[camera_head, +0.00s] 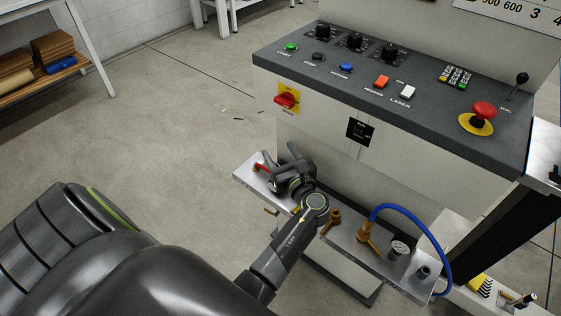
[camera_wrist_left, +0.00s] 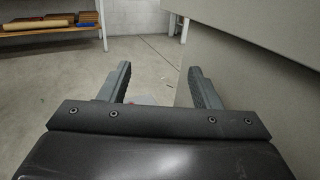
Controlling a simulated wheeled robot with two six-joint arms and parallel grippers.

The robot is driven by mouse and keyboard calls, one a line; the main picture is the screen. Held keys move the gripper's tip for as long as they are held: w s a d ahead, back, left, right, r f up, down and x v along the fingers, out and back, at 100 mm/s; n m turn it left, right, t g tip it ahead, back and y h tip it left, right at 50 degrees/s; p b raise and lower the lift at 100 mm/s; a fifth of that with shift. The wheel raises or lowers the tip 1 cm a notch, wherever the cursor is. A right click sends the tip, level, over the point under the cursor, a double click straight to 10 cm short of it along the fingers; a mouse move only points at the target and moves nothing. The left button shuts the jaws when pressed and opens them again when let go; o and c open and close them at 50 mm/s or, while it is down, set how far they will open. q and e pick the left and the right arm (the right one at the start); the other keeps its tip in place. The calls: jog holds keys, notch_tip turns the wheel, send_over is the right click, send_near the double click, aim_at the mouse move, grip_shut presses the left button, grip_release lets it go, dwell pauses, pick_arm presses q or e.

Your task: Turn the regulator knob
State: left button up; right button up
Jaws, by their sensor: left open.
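A narrow metal shelf (camera_head: 398,276) on the welder's front carries brass fittings, a blue hose and a round gauge (camera_head: 399,248). A brass fitting (camera_head: 366,233) stands beside the hose, and a dark round piece (camera_head: 424,271) sits right of the gauge. I cannot tell for sure which piece is the regulator knob. My left gripper (camera_head: 281,155) is over the left part of the shelf, covering some of what is there. In the left wrist view its two fingers (camera_wrist_left: 158,88) are apart, with nothing held between them. My right gripper is not in view.
The control panel (camera_head: 340,88) with knobs, buttons and a red emergency stop (camera_head: 483,110) juts out above the shelf. A red rotary switch (camera_head: 286,98) is on its front face. The blue hose (camera_head: 408,212) arches over the shelf's right part. Open floor lies left.

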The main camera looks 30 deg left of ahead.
pick_arm(q)
jog(key=shift+r+p, duration=0.3)
jog(key=shift+r, duration=1.55)
